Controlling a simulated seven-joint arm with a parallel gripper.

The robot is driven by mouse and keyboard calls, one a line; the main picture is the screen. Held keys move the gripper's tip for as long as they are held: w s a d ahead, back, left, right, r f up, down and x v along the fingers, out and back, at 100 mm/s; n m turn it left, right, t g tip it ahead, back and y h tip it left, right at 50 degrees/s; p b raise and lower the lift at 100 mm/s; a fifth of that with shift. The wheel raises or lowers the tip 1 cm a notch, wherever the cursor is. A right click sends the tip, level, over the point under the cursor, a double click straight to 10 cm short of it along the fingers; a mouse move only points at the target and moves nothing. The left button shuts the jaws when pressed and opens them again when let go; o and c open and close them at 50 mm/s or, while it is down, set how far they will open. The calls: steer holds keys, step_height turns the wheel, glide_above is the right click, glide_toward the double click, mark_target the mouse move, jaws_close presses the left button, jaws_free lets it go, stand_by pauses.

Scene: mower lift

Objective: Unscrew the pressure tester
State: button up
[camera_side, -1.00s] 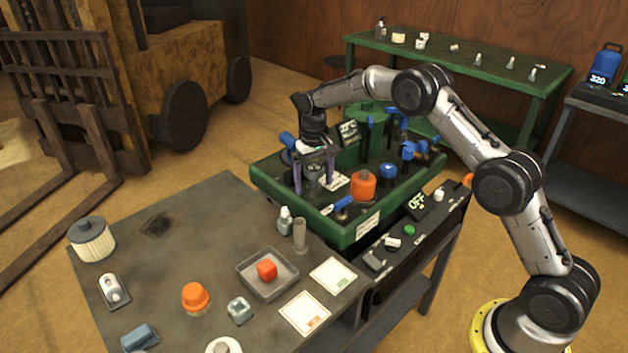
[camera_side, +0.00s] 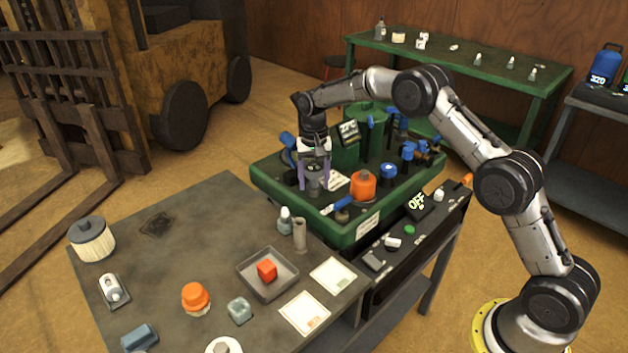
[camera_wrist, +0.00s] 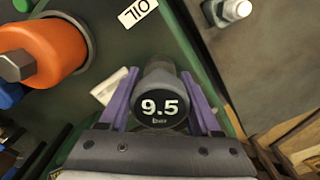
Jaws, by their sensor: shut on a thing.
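The pressure tester (camera_wrist: 160,105) is a dark grey cylinder with a round black face that reads "9.5 bar". It fills the lower middle of the wrist view, between the two purple fingers of my gripper (camera_wrist: 160,100). In the side view the tester (camera_side: 313,185) stands upright on the green machine (camera_side: 325,225). My gripper (camera_side: 315,175) points down over it and is shut on it, one finger on each side. The tester's lower end is hidden from the wrist camera.
An orange-capped filter (camera_side: 362,187) stands close to the right of the tester. Blue-capped parts (camera_side: 388,172) stand behind it. The table's left middle is clear.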

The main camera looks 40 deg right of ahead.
jaws_close()
steer(key=n, duration=0.4)
steer(key=shift+n, duration=1.2)
steer(key=shift+n, duration=0.7)
steer(key=n, duration=0.5)
